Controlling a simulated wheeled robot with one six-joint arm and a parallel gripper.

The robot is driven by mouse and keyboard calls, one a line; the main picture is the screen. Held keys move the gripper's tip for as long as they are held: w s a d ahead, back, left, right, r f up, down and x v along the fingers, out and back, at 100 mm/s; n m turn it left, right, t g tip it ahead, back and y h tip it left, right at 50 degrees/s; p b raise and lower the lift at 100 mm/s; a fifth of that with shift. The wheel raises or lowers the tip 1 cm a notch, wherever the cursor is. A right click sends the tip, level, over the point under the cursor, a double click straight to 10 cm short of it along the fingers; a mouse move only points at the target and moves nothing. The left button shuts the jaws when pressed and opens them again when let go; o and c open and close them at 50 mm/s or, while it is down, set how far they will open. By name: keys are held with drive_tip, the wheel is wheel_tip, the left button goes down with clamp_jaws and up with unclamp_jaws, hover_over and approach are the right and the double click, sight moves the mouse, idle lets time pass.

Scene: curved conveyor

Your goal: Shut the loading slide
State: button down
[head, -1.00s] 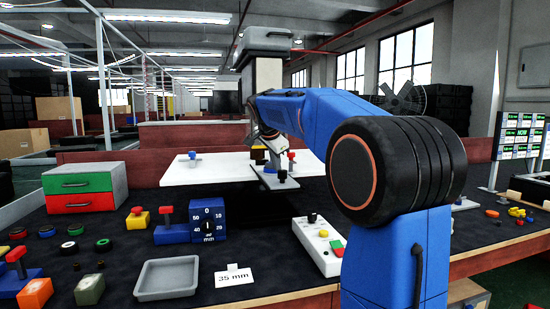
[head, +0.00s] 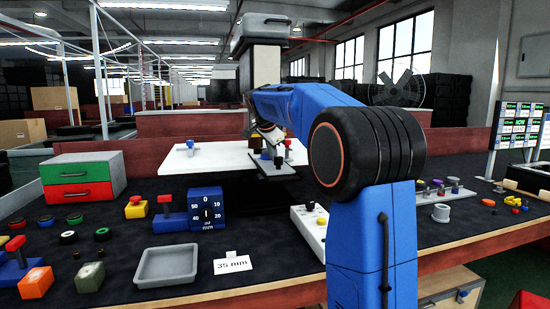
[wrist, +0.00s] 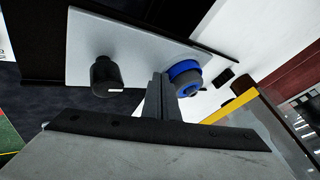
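A flat white board (head: 205,167) lies at the back middle of the bench, with a small blue-and-grey knob (head: 190,146) on its left part. I cannot tell which of these parts is the loading slide. In the wrist view my gripper (wrist: 162,95) has its thin fingers together, just beside a blue-ringed knob (wrist: 187,72). Whether they touch it is unclear. A black knob (wrist: 105,76) stands left of the fingers.
A green-and-red drawer box (head: 82,180) stands at the left. In front are a blue dial block (head: 207,209), a grey tray (head: 168,265), a "35 mm" card (head: 232,263) and a white button box (head: 308,226), partly behind my arm. Several small parts lie at the right.

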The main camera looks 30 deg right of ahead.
drive_tip(key=w, duration=0.1)
drive_tip(key=w+d, duration=0.1)
drive_tip(key=w, duration=0.3)
drive_tip(key=shift+w+d+f, duration=0.1)
drive_tip(key=shift+w+d, duration=0.15)
